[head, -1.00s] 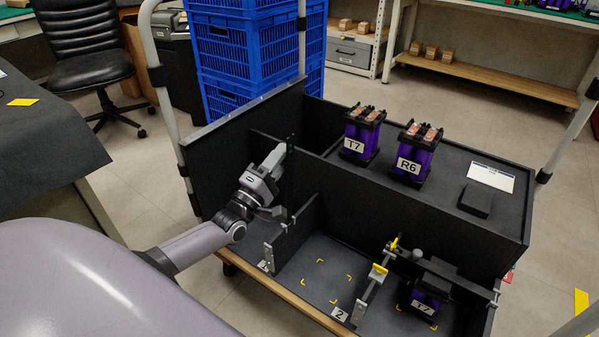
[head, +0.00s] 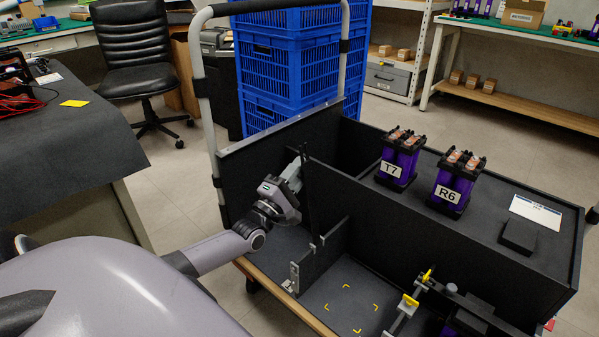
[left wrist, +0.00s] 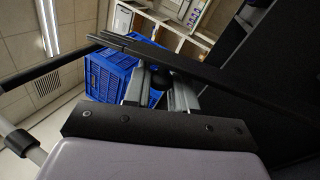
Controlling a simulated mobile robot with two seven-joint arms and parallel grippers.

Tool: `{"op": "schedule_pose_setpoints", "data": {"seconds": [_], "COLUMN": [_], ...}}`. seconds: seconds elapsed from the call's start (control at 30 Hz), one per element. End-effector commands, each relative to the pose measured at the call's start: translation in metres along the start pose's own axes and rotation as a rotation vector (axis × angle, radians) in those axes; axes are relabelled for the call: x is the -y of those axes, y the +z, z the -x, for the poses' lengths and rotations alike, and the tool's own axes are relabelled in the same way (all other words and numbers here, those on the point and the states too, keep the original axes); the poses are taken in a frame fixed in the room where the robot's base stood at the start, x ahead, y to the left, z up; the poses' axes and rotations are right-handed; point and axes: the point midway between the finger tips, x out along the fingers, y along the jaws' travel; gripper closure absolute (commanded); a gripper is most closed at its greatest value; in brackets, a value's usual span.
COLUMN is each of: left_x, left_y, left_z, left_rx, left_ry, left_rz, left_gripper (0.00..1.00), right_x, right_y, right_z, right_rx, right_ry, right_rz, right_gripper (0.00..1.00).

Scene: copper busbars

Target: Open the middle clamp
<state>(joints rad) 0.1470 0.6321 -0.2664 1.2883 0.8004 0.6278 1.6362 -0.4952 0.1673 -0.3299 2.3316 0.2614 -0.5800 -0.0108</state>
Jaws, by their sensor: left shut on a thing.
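My left gripper (head: 297,170) is over the left part of the black cart, beside a thin dark upright bar (head: 305,200) near the first divider. In the left wrist view its two grey fingers (left wrist: 158,92) are shut on a small dark knob-like piece (left wrist: 157,82), next to a long black bar (left wrist: 225,84). I cannot tell for sure whether this bar is the middle clamp's arm. A metal clamp with yellow ends (head: 409,303) stands at the right divider. The middle bay (head: 325,290) is empty, with yellow corner marks. My right gripper is not in view.
Two purple busbar units, T7 (head: 400,160) and R6 (head: 456,183), stand on the cart's rear top. A dark block (head: 518,236) lies right of them. Blue crates (head: 285,60) are stacked behind the cart. A dark-topped table (head: 60,140) stands at left.

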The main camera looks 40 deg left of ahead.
Motion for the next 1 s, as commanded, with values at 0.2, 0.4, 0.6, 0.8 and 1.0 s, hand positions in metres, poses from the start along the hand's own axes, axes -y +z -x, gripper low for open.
{"op": "schedule_pose_setpoints", "data": {"seconds": [0.2,0.4,0.6,0.8,1.0], "left_x": [0.001,0.000,-0.001,-0.001,0.000], "left_y": [0.000,0.000,0.000,0.000,0.000], "left_z": [0.001,0.002,0.022,0.051,0.070], "left_rx": [0.000,0.000,0.000,0.000,0.000], "left_ry": [-0.001,-0.001,-0.004,-0.005,-0.001], "left_rz": [-0.003,-0.002,-0.003,-0.003,-0.003], "left_gripper": [0.54,0.54,0.54,0.54,0.54], "right_x": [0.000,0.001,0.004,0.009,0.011], "right_y": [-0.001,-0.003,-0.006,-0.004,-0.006], "right_z": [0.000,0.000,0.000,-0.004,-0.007], "right_rx": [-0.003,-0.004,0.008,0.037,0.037], "right_ry": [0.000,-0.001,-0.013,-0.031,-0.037], "right_rz": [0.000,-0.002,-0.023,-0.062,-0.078], "right_gripper": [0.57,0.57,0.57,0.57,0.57]}}
